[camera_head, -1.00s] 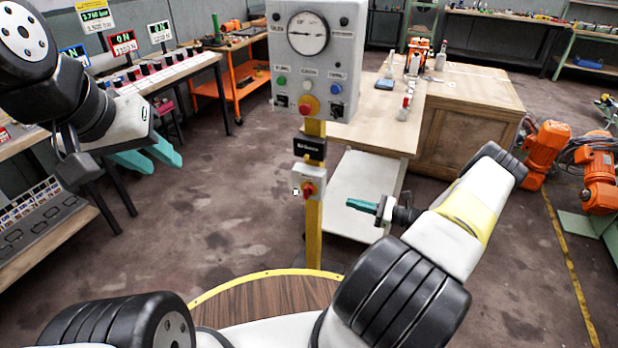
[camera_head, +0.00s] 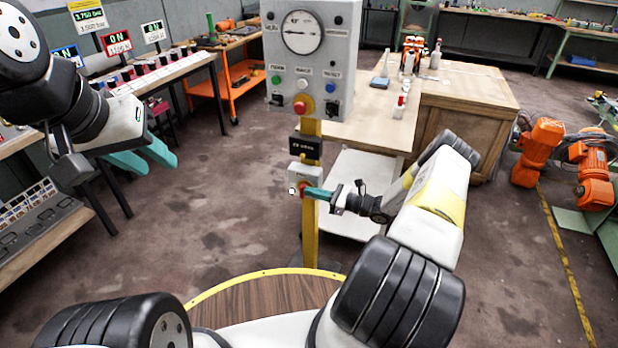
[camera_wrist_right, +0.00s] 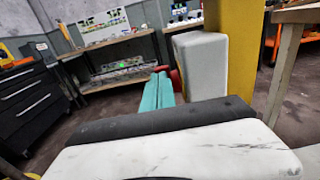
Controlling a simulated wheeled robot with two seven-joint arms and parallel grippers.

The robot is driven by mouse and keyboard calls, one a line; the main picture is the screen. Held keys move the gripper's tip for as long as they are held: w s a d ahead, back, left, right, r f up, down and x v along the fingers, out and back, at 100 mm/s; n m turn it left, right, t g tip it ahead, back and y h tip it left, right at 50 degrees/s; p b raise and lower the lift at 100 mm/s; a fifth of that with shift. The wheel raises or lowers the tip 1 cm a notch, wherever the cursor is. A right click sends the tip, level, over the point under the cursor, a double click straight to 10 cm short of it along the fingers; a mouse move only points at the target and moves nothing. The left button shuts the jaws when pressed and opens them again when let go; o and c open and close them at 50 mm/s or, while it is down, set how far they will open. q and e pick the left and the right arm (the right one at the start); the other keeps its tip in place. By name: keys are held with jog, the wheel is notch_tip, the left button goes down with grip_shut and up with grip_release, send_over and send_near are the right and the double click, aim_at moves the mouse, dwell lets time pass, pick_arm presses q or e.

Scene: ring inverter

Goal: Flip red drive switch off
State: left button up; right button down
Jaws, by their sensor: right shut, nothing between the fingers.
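The red drive switch (camera_head: 302,187) is a red knob on the face of a small grey box (camera_head: 304,174) on the yellow post. My right gripper (camera_head: 308,191) is shut and empty, its teal fingertips at the knob from the right side. In the right wrist view the teal fingers (camera_wrist_right: 158,92) point at the grey box (camera_wrist_right: 200,62), and part of the red knob (camera_wrist_right: 177,80) shows just beside the tips. I cannot tell whether they touch it. My left gripper (camera_head: 160,163) hangs at the left, its two fingers apart and empty.
Above the switch, a grey panel (camera_head: 345,75) carries a gauge, buttons and a red knob on yellow. A black label box (camera_head: 304,147) sits between them. A white low shelf (camera_head: 350,215) and wooden bench (camera_head: 470,95) stand behind. Display signs (camera_head: 117,43) are at upper left.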

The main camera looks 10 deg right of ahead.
aim_at(303, 187)
jog(key=shift+w+a+r+g+h, duration=0.15)
jog(key=shift+r+g+h, duration=0.2)
jog(key=shift+h, duration=0.35)
dwell(0.5)
jog(key=shift+w+a+r+g+h, duration=0.45)
jog(key=shift+a+g+h, duration=0.25)
jog(key=shift+h, duration=0.25)
jog(key=shift+w+a+r+g+h, duration=0.35)
jog(key=shift+a+r+g+h, duration=0.25)
jog(key=shift+h, duration=0.35)
jog(key=shift+w+a+f, duration=0.2)
jog(key=shift+w+a, duration=0.3)
jog(key=shift+a, duration=0.2)
jog(key=shift+w+a+f, duration=0.1)
jog(key=shift+a, duration=0.05)
dwell(0.5)
jog(key=shift+r, duration=0.85)
